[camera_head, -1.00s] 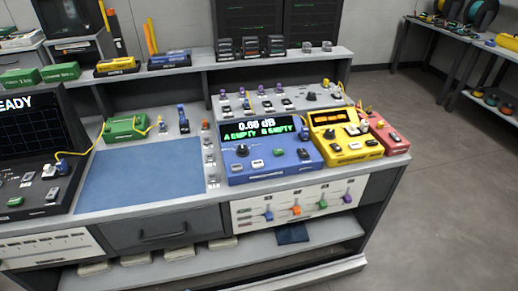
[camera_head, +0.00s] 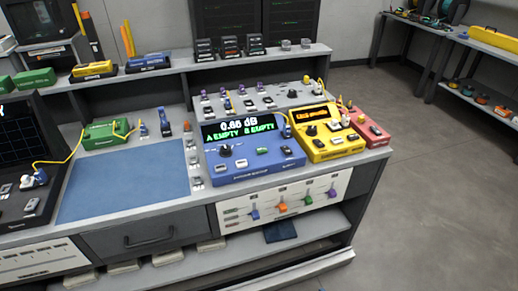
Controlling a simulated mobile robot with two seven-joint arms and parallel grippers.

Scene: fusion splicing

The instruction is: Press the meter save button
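A blue meter (camera_head: 252,150) stands on the bench, right of the blue mat. Its screen (camera_head: 239,128) reads what looks like 0.66 dB, with "A EMPTY" and "B EMPTY" below in green. Neither of my grippers is in view.
A yellow device (camera_head: 332,146) and a red device (camera_head: 371,132) stand close to the meter's right. The blue mat (camera_head: 120,182) is bare. A green box (camera_head: 103,134) with a yellow cable sits behind it. Open floor (camera_head: 440,200) lies right of the bench.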

